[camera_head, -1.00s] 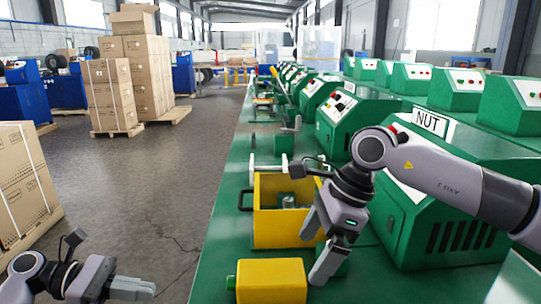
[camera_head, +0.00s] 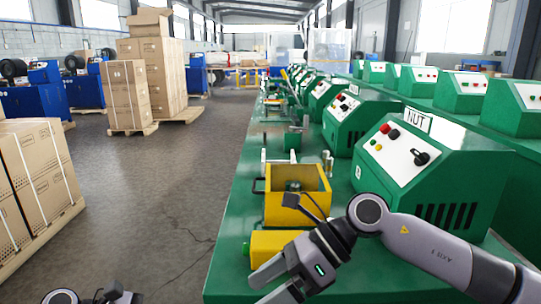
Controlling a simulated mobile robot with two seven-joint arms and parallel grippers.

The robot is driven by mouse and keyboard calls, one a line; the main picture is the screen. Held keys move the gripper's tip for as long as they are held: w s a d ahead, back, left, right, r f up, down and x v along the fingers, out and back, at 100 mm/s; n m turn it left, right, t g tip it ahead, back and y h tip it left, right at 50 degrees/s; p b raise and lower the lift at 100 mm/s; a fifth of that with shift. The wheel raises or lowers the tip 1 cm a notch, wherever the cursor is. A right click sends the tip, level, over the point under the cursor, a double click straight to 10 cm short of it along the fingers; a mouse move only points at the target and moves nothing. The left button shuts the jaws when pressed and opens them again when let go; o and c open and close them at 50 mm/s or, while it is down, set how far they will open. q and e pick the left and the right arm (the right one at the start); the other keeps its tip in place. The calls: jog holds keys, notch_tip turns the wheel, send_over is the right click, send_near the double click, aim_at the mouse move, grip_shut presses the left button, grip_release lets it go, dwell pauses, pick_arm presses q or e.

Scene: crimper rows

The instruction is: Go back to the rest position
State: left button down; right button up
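My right gripper (camera_head: 277,285) is low in the picture, in front of and partly over the yellow block (camera_head: 279,241) at the near edge of the green table (camera_head: 233,218). Its fingers look apart with nothing between them. My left gripper (camera_head: 127,299) is at the bottom left over the floor. Only its top shows, and its fingers are cut off by the picture edge.
A yellow open box (camera_head: 313,209) with metal parts inside stands behind the yellow block. A green machine marked NUT (camera_head: 449,190) stands to the right, with more machines in rows behind. Strapped cartons (camera_head: 45,172) stand at the left. The floor (camera_head: 150,200) between is clear.

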jog(key=s+a+r+m+t+y+p, duration=0.25)
jog(key=a+r+m+y, duration=0.2)
jog(key=m+y, duration=0.6)
pick_arm(q)
jog(key=s+f+m+t+y+p, duration=0.2)
jog(key=s+f+m+t+y, duration=0.2)
jog(key=s+f+m+y, duration=0.45)
pick_arm(e)
jog(key=w+d+f+m+t+h+p, duration=0.1)
jog(key=d+f+m+t+h, duration=0.7)
jog(key=m, duration=0.8)
jog(key=w+d+f+m+t+h+p, duration=0.1)
jog(key=d+f+m+t+h, duration=0.65)
jog(key=m, duration=0.75)
pick_arm(q)
jog(key=s+r+m+t+y+p, duration=0.1)
jog(key=s+r+m+t, duration=0.1)
jog(key=s+m, duration=0.7)
jog(key=shift+s+d+m+t+y+p, duration=0.15)
jog(key=shift+s+m+t+y+p, duration=0.2)
jog(key=shift+m+t, duration=0.65)
pick_arm(e)
jog(key=s+d+f+m+g+h, duration=0.3)
jog(key=s+d+f+m, duration=0.5)
jog(key=s, duration=0.5)
notch_tip(320, 180, down, 4)
jog(key=shift+d+r+g+h, duration=0.2)
jog(key=shift+d+g+h, duration=0.2)
jog(key=shift+d+g, duration=0.5)
jog(key=shift+d, duration=0.2)
